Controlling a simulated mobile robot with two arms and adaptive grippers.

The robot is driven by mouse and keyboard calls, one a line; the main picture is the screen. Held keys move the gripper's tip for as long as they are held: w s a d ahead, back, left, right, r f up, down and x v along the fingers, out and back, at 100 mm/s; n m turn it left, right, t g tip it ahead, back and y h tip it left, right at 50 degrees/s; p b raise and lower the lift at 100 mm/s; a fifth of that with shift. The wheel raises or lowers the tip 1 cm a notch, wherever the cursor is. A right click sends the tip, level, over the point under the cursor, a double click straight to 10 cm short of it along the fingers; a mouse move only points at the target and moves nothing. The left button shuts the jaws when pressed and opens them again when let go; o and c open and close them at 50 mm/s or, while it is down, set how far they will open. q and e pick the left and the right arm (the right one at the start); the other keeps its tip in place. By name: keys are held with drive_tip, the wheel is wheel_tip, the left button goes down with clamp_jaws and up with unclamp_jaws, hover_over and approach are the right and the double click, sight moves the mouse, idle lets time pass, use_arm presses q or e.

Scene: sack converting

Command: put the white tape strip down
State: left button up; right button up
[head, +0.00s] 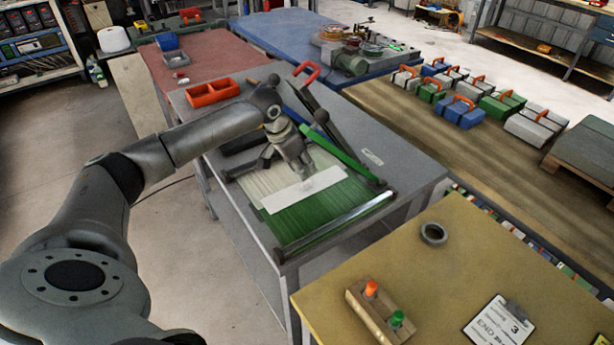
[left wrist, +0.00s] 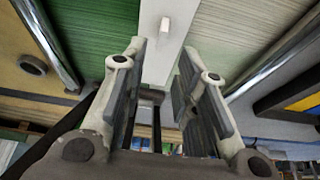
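The white tape strip (head: 320,184) lies flat along the seam between a green ribbed sheet (head: 310,214) and a pale ribbed sheet (head: 262,181) on the grey bench. In the left wrist view the strip (left wrist: 163,64) runs between the green sheet on the left and the pale sheet on the right, with a small raised white tab (left wrist: 165,25) on it. My left gripper (head: 306,174) is just above the strip's middle. Its fingers (left wrist: 160,58) are apart with nothing between them; the tab is clear of the tips. My right gripper is out of view.
A metal bar (head: 335,222) crosses the bench front. A green bar (head: 340,153) and a red-handled lever (head: 307,73) stand behind the sheets. A red bin (head: 212,92) sits at the back. A yellow table (head: 470,265) with a tape roll (head: 433,234) is at right.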

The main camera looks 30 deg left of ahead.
use_arm(q)
drive_tip(key=d+v, duration=0.1)
drive_tip(key=v, duration=0.5)
drive_tip(key=shift+a+r+b, duration=0.3)
drive_tip(key=shift+a, duration=0.2)
drive_tip(key=shift+s, duration=0.15)
